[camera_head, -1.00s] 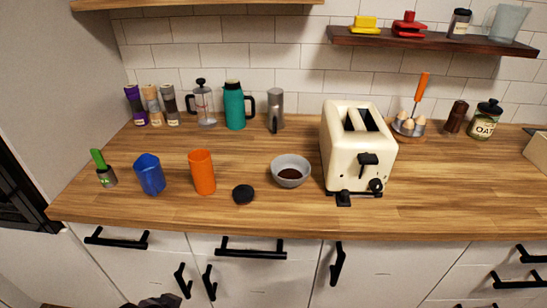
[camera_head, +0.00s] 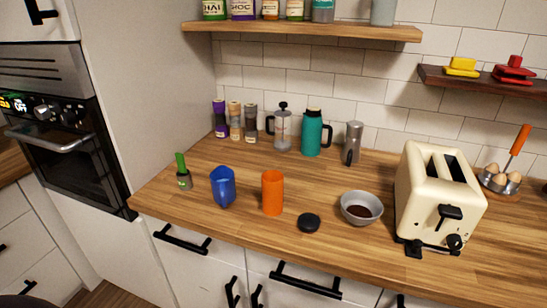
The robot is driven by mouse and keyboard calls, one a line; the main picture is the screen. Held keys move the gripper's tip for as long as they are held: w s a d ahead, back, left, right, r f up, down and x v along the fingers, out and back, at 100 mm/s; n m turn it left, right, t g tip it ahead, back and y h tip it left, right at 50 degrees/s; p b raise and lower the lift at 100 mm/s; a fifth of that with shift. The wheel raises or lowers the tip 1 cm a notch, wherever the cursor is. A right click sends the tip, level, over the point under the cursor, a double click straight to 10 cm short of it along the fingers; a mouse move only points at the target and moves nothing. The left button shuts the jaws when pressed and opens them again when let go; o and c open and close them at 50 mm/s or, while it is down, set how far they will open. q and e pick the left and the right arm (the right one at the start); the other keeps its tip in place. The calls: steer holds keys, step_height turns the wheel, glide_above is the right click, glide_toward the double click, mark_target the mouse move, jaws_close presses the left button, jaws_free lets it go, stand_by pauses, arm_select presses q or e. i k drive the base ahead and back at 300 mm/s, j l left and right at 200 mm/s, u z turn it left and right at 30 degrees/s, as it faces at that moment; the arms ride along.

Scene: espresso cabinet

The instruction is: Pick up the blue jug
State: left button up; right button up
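The blue jug (camera_head: 223,187) stands upright on the wooden counter (camera_head: 300,245), near its front left part. It is between a small green-handled item in a grey holder (camera_head: 183,174) on its left and an orange cylinder (camera_head: 272,192) on its right. Nothing covers the jug. Neither of my grippers shows in the head view.
A black round lid (camera_head: 309,222), a grey bowl (camera_head: 361,207) with dark contents and a cream toaster (camera_head: 437,195) stand to the right. Behind are several jars, a French press (camera_head: 283,130) and a teal flask (camera_head: 313,134). An oven (camera_head: 60,125) is at left.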

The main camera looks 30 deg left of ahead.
mark_target(222, 179)
steer(key=u, duration=1.35)
steer(key=i+j+u, duration=0.15)
steer(key=j+u, duration=0.2)
steer(key=i+j, duration=0.05)
steer(key=j, duration=0.05)
